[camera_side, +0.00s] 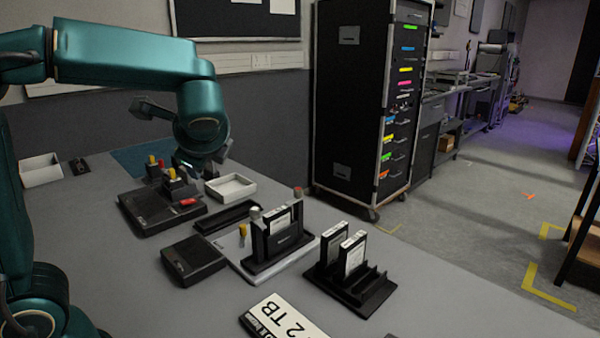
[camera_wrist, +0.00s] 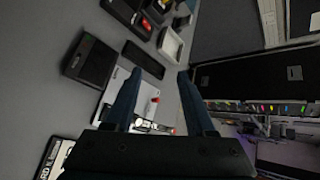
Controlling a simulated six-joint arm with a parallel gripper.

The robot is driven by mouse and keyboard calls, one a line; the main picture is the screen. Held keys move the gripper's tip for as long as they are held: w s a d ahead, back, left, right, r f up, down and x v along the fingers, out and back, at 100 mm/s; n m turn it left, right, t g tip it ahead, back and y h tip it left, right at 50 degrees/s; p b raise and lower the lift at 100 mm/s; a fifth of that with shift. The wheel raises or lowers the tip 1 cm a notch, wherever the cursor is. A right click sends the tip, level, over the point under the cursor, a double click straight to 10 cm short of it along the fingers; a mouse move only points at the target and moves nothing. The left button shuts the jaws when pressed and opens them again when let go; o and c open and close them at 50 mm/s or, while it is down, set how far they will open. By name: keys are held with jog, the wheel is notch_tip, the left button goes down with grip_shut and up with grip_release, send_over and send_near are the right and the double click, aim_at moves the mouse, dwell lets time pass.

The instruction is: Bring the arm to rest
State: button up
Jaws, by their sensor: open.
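My gripper (camera_wrist: 160,76) is open in the wrist view. Its two dark blue-grey fingers stand apart with nothing held between them. In the side view my teal arm reaches in from the left, and its wrist hangs over the back of the table (camera_side: 120,290), near a black device with yellow and red parts (camera_side: 160,208). The fingers cannot be made out clearly there.
A black dock on a pale base (camera_side: 278,248) holds upright drives. A black rack (camera_side: 352,290) holds two more. A black box (camera_side: 193,260), a white tray (camera_side: 230,188) and a "2 TB" label card (camera_side: 287,318) lie around. A tall cabinet (camera_side: 345,100) stands behind.

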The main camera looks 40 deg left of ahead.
jog(key=s+d+f+n+h, duration=0.3)
jog(key=s+d+n+h, duration=0.2)
jog(key=d+n, duration=0.1)
jog(key=s+d+f+n+t+h, duration=0.1)
jog(key=s+d+f+n+h, duration=0.3)
jog(key=d, duration=0.5)
jog(key=shift+s+d+f+n+h, duration=0.2)
jog(key=shift+s+n+h, duration=0.4)
jog(key=shift+s+n, duration=0.5)
jog(key=shift+s+r, duration=0.15)
